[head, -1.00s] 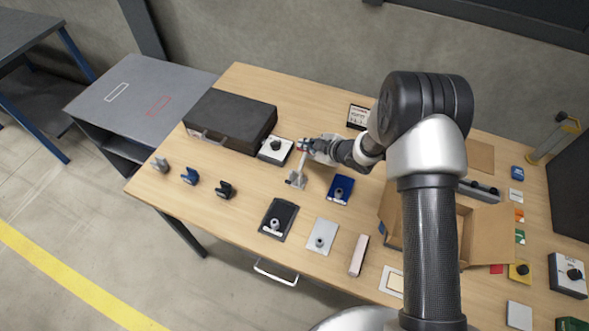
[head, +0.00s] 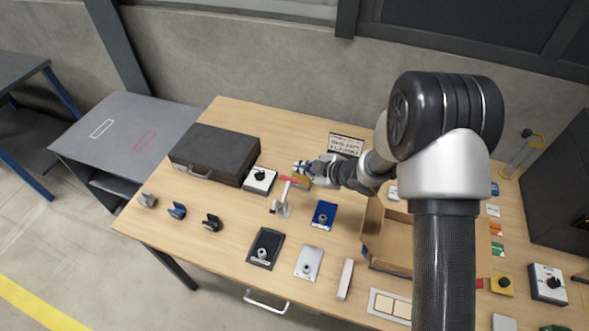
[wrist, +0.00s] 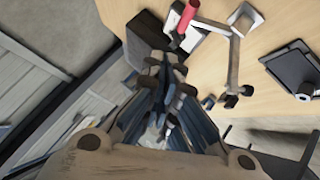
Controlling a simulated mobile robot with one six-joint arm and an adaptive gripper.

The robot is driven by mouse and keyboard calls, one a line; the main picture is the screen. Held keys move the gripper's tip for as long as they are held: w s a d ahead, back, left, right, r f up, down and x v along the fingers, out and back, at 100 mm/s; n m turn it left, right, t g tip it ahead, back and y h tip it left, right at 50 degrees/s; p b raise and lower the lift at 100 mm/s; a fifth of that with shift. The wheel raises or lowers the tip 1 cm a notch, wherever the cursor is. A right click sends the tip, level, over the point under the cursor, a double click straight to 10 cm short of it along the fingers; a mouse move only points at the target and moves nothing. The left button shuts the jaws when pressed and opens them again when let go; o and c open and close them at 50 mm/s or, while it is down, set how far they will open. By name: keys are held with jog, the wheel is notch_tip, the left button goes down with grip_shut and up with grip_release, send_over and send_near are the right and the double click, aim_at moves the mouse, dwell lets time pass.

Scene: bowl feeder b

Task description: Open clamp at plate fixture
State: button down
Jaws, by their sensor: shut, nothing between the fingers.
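The clamp (head: 281,207) is a small grey toggle clamp on the wooden table, with a lever standing up and a red grip (head: 290,180) at its top. My gripper (head: 301,168) is shut and empty, just behind and beside the red grip. I cannot tell whether they touch. In the wrist view, my closed fingers (wrist: 165,88) are near the centre. The red grip (wrist: 187,16) shows just above them, with the clamp's grey arm (wrist: 234,65) reaching right and down to a dark tip. Which part is the plate fixture is unclear.
A white box with a black knob (head: 260,181) and a black case (head: 214,154) stand left of the clamp. A blue plate (head: 324,215), dark plate (head: 265,248) and grey plate (head: 309,263) lie nearby. An open cardboard box (head: 385,240) stands right.

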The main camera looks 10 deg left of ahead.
jog(key=shift+v, duration=1.1)
jog(key=shift+w+r, duration=0.1)
